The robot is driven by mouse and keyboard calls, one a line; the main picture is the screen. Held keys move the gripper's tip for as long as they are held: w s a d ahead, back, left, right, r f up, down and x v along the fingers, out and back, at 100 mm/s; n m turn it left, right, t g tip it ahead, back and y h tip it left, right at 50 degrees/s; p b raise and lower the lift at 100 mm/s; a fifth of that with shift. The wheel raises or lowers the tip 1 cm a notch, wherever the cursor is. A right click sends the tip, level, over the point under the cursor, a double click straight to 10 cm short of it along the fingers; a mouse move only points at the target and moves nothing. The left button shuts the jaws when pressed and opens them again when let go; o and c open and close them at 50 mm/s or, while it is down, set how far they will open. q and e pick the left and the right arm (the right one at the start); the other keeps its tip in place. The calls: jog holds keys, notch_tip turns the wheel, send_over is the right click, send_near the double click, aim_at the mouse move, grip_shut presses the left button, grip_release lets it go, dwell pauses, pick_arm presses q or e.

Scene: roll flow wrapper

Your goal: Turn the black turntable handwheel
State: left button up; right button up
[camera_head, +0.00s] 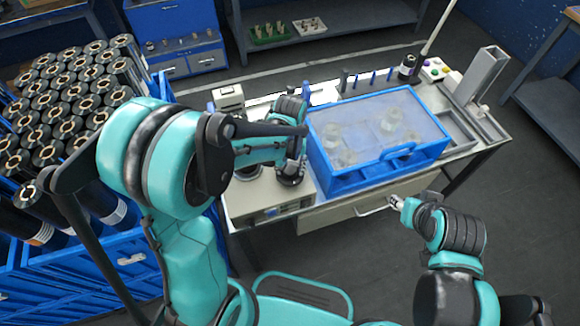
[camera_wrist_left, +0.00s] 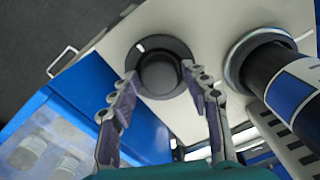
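The black handwheel (camera_wrist_left: 162,66) is a round knob on a wider black disc with a white mark, set on the pale machine top. In the head view its dark shape (camera_head: 290,178) is partly hidden by my left arm. My left gripper (camera_wrist_left: 158,73) is open, with one fingertip on each side of the knob. The fingertips are close to it; I cannot tell whether they touch. In the head view my left gripper (camera_head: 291,162) is over the machine's near left part. My right gripper (camera_head: 396,203) is low before the bench, away from the handwheel; its fingers are too small to read.
A blue box with a clear lid (camera_head: 380,115) stands just right of the handwheel. A black roll with a blue and white label (camera_wrist_left: 292,85) stands close beside it. A drawer with a handle (camera_head: 370,207) is below. Racked rolls (camera_head: 62,100) fill the left.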

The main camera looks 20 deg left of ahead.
pick_arm(q)
jog(key=c, duration=0.6)
jog(key=shift+m, duration=0.3)
jog(key=m, duration=0.9)
jog(key=shift+m, duration=0.4)
jog(key=shift+s, duration=0.1)
jog(key=o, duration=1.2)
jog(key=shift+c, duration=0.2)
